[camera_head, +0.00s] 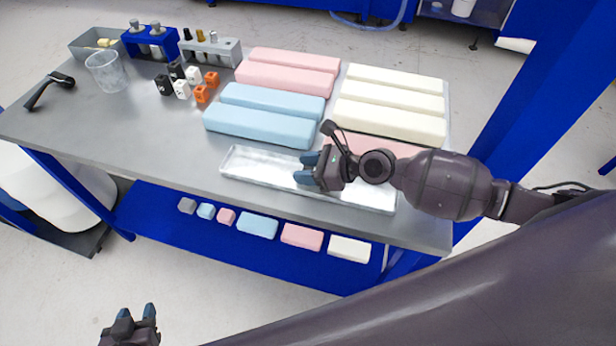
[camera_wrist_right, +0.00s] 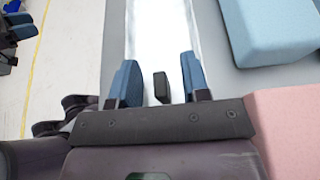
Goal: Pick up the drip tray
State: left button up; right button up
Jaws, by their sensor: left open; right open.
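The drip tray (camera_head: 255,163) is a long, shallow, pale metal tray lying flat near the front edge of the table. My right gripper (camera_head: 304,168) is over the middle of the tray, open, its blue fingertips pointing left along it. The gripper and forearm hide part of the tray's right half. In the right wrist view the tray (camera_wrist_right: 165,30) runs as a bright strip between the open fingers (camera_wrist_right: 159,64). A small black block (camera_wrist_right: 161,85) shows between them; I cannot tell what it belongs to. My left gripper (camera_head: 134,318) is open and empty, low at the bottom left, away from the table.
Blue (camera_head: 258,124), pink (camera_head: 285,78) and cream (camera_head: 390,115) foam blocks lie behind the tray. A pink block (camera_head: 375,145) lies close behind its right part. Small cubes (camera_head: 192,85), a clear beaker (camera_head: 107,70) and racks stand further back left. Foam samples (camera_head: 257,226) lie on the lower shelf.

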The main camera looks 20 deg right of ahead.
grip_shut()
jog(key=shift+r, duration=0.15)
dwell(0.4)
